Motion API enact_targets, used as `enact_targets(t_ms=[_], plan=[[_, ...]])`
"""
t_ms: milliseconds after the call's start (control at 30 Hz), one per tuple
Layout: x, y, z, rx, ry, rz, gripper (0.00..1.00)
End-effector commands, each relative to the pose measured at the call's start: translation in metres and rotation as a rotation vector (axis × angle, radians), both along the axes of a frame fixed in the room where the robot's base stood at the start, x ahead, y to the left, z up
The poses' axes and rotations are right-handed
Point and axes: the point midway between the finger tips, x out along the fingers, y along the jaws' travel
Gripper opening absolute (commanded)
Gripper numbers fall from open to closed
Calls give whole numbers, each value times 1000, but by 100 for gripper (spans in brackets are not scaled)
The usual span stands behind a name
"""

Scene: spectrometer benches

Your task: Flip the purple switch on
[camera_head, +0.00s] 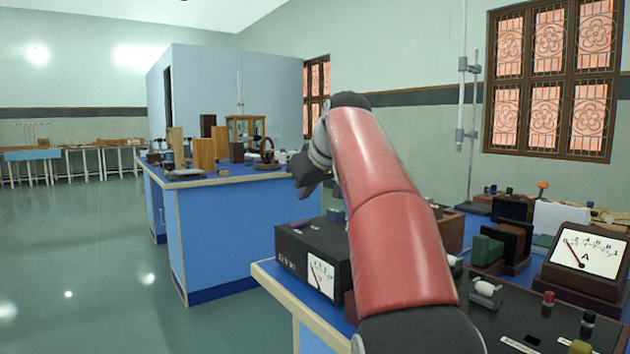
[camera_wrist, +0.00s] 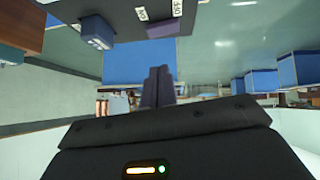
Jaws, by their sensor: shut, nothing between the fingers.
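The purple switch (camera_wrist: 163,29) is on the dark instrument box (camera_wrist: 125,38) at the top of the wrist view, beside white ON and OFF labels. It shows small on top of the box in the head view (camera_head: 302,223). I cannot tell which way it is set. My gripper's fingers (camera_wrist: 158,70) are together and empty, apart from the switch and lined up near it in the wrist view. In the head view my gripper (camera_head: 307,191) is above the box (camera_head: 298,252), partly behind my red arm.
A blue block-like part (camera_wrist: 96,32) is on the same box near the switch. The box has a dial meter (camera_head: 321,276) and stands at a blue bench's edge. Another meter (camera_head: 584,252) and several instruments crowd the right. A second blue bench (camera_head: 225,235) stands behind. Floor at left is clear.

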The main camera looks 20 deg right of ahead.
Motion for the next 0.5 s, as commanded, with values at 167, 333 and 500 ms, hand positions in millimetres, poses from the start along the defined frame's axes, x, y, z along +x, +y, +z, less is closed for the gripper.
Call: enact_targets(t_ms=[167, 333, 500], plan=[[6, -3, -31, 1, 0, -2, 0], [7, -5, -44, -1, 0, -1, 0], [7, -5, -46, -1, 0, -1, 0]])
